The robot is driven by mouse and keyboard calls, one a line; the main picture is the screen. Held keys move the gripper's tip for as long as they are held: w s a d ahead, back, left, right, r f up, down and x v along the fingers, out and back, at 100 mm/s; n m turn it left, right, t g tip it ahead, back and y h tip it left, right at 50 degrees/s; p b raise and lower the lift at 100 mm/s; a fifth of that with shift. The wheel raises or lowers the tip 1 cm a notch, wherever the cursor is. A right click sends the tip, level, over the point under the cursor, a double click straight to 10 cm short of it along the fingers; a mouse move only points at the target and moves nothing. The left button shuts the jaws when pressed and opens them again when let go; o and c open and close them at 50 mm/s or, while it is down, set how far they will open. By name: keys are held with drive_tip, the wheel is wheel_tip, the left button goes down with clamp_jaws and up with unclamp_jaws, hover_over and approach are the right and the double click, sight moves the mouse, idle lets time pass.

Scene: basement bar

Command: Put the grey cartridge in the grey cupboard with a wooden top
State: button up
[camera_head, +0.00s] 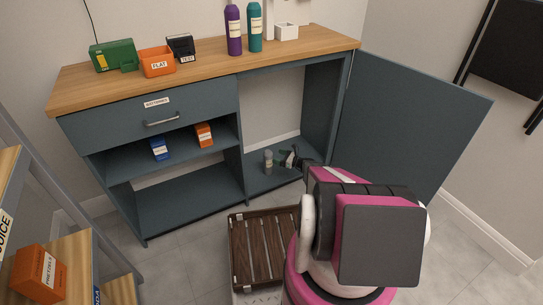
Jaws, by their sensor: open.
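The grey-blue cupboard (238,150) has a wooden top (200,70), and its right door (410,125) stands wide open. A small grey cylinder (268,162), which looks like the grey cartridge, stands upright on the floor of the right compartment. My arm reaches into that opening from the front right. My gripper (289,157) is at the compartment floor, just right of the cylinder and seemingly apart from it. It is open, but its fingertips are small and partly hard to make out. Between them I cannot clearly see any object.
A brown slatted crate (262,245) stands on the floor before the cupboard. The open shelves at left hold a blue box (160,148) and an orange box (204,135). Bottles and bins stand on top. A wooden shelf unit with an orange box (38,273) is at lower left.

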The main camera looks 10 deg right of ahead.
drive_tip(key=v, duration=0.4)
drive_tip(key=s+a+r+n+g+h, duration=0.3)
drive_tip(key=s+a+r+n+g, duration=0.25)
drive_tip(key=s+r+n, duration=0.2)
drive_tip(key=s+a+r+n+g+h, duration=0.2)
drive_tip(key=s+a+r+n+g, duration=0.2)
drive_tip(key=s+a+r+n, duration=0.4)
drive_tip(key=s+d+r+n+h, duration=0.4)
drive_tip(key=s+r+n+h, duration=0.5)
drive_tip(key=s+r, duration=0.6)
drive_tip(key=shift+s+d+g+h, duration=0.15)
drive_tip(key=shift+g+h, duration=0.25)
drive_tip(key=shift+g, duration=0.05)
